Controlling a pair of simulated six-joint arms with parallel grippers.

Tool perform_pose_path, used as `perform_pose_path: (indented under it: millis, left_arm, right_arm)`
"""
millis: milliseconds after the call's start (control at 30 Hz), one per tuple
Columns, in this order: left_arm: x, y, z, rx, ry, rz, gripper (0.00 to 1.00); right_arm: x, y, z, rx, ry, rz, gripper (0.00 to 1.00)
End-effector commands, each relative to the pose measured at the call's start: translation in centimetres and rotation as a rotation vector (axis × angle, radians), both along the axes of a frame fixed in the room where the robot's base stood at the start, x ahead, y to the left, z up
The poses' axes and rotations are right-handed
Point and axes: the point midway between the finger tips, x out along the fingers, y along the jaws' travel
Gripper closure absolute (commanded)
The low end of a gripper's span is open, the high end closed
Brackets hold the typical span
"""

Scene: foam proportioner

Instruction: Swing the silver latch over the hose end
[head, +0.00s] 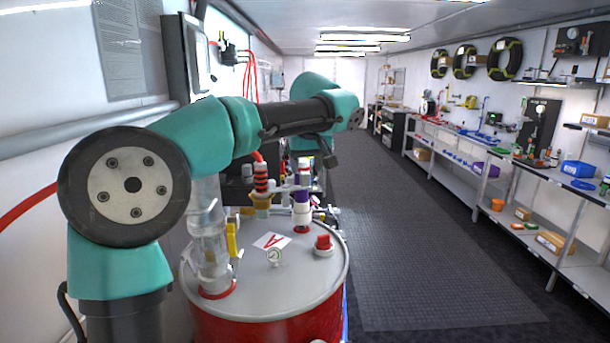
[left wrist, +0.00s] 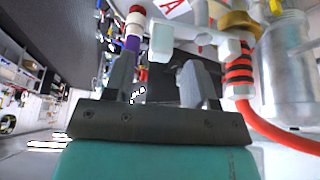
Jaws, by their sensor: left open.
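The hose end appears to be the black-and-red ribbed fitting (head: 261,180) above the drum, with a brass collar below it. It also shows in the left wrist view (left wrist: 239,72), where a red hose (left wrist: 285,138) runs off to the right. I cannot clearly pick out the silver latch; pale fittings (left wrist: 175,32) beside the ribbed piece may include it. My left gripper (left wrist: 160,72) is open, with nothing visible between its fingers, which appear left of the ribbed fitting in the wrist view. In the head view its arm reaches over the drum's far side. My right gripper is out of view.
A red drum (head: 270,325) with a metal lid carries a clear cylinder (head: 207,245), a gauge (head: 274,256), a red cap (head: 323,243) and a purple-and-white fitting (head: 301,210). The dark floor aisle (head: 400,240) is clear. A loaded workbench (head: 480,160) lines the right wall.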

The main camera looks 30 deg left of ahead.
Motion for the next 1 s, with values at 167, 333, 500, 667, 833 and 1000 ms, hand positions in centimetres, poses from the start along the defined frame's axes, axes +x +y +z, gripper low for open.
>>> perform_pose_path:
  millis: [167,333,500,667,833,1000]
  left_arm:
    - [0.7,0.7,-2.4,0.001,0.003,0.001,0.49]
    - [1.0,0.9,-3.3,0.000,0.001,0.000,0.49]
    - [1.0,0.9,-3.4,0.000,0.000,0.000,0.49]
    - [1.0,1.0,-3.4,0.000,0.000,0.000,0.54]
    - [1.0,0.9,-3.4,0.000,0.000,0.000,0.70]
    - [1.0,0.9,-3.4,0.000,0.000,0.000,0.86]
  right_arm:
    - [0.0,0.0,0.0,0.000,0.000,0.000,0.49]
    - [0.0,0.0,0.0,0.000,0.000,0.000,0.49]
    - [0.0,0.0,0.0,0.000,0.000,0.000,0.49]
    - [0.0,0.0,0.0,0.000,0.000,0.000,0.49]
    - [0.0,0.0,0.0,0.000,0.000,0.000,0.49]
    - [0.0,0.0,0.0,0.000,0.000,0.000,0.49]
